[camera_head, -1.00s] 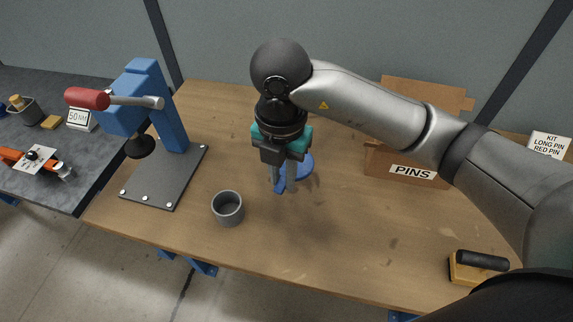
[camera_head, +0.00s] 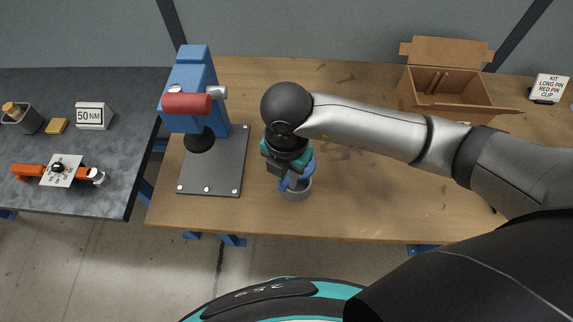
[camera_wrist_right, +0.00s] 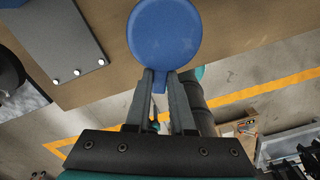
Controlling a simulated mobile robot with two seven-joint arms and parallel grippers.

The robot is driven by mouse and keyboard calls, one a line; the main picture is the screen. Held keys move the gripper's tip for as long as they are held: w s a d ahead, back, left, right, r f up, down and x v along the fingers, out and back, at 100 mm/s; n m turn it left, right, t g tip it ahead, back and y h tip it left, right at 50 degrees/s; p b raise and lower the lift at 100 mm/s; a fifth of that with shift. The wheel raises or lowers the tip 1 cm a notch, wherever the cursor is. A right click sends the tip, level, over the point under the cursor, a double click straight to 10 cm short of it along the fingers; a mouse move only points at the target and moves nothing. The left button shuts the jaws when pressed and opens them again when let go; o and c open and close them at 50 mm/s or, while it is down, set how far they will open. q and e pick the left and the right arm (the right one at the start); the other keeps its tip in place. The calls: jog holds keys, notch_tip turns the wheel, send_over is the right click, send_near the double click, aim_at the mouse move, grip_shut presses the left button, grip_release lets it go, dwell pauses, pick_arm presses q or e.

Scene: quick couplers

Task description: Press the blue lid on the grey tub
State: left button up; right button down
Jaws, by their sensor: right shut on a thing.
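The blue lid (camera_head: 309,167) is a round disc with a small tab. In the right wrist view the lid (camera_wrist_right: 165,33) shows its broad face, and my right gripper (camera_wrist_right: 164,80) is shut on the tab. My left gripper is not in view.
A blue press with a red handle (camera_head: 187,104) stands on a grey bolted plate (camera_head: 228,165) to the left. An open cardboard box (camera_head: 450,92) is at the back right. The wooden table (camera_head: 380,205) is clear right of the tub. A dark side table (camera_head: 115,185) stands at left.

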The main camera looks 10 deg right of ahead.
aim_at(287, 180)
jog(key=shift+d, duration=0.15)
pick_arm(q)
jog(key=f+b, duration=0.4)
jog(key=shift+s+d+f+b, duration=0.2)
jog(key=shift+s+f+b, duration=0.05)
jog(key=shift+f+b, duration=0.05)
pick_arm(e)
notch_tip(287, 180, down, 6)
jog(key=shift+r, duration=0.1)
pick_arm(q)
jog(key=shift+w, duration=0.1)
pick_arm(e)
jog(key=shift+f, duration=1)
dwell(1.3)
jog(key=c, duration=0.7)
grip_release()
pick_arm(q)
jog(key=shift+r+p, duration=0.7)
pick_arm(e)
notch_tip(287, 180, up, 15)
jog(key=shift+r, duration=0.1)
